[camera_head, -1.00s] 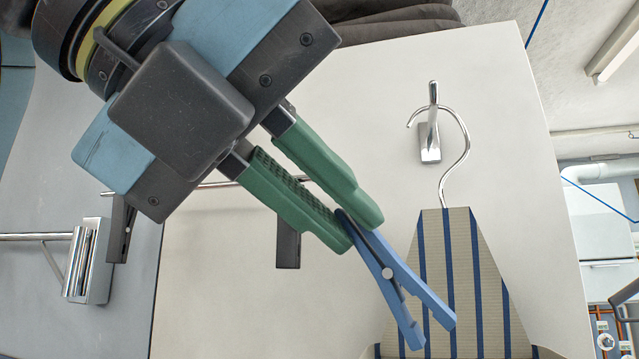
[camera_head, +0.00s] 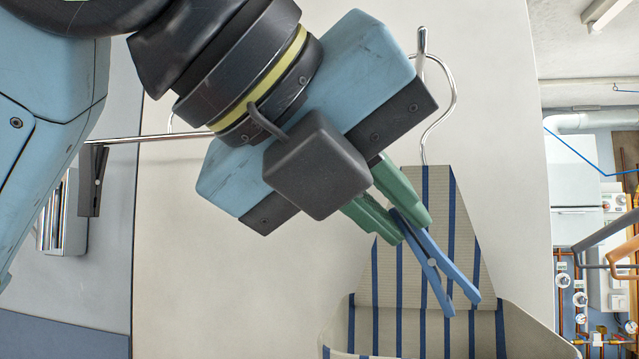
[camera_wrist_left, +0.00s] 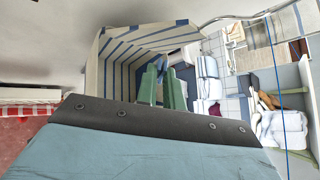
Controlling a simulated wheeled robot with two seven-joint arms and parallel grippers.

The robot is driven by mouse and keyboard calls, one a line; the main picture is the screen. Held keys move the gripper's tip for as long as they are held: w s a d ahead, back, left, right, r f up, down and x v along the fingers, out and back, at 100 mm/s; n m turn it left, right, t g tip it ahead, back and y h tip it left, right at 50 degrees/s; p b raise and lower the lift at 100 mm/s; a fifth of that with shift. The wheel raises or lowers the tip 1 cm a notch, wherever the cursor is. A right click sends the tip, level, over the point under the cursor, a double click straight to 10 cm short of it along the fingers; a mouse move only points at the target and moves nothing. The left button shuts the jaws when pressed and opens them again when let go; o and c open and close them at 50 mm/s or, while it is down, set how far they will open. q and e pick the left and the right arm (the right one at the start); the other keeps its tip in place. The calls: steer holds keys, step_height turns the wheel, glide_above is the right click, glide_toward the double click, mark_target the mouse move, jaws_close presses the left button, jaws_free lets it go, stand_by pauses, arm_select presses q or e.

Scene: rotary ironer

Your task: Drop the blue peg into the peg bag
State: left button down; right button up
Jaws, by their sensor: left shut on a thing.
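The blue peg (camera_head: 436,265) is pinched at one end in my left gripper (camera_head: 402,218), whose green fingers are shut on it. The peg points down and right, in front of the bag's back panel in the head view. The peg bag (camera_head: 400,283) is beige with dark blue stripes and hangs by a metal hook against a pale panel. Its opening shows at the bottom of the head view. In the left wrist view the green fingers (camera_wrist_left: 161,88) are in front of the striped bag (camera_wrist_left: 124,55); the peg is mostly hidden there. My right gripper is not in view.
A metal hanger hook (camera_head: 440,105) rises above the bag, close to my gripper body. Pipes and shelving stand at the right, beyond the panel edge.

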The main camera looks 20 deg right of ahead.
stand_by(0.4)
arm_select(q)
steer(key=c, duration=1)
jaws_free()
steer(key=shift+o, duration=0.2)
steer(key=s+a+r+p, duration=0.1)
steer(key=s+a, duration=0.2)
steer(key=a, duration=0.4)
steer(key=shift+a+r, duration=0.15)
steer(key=shift+r, duration=0.05)
stand_by(0.4)
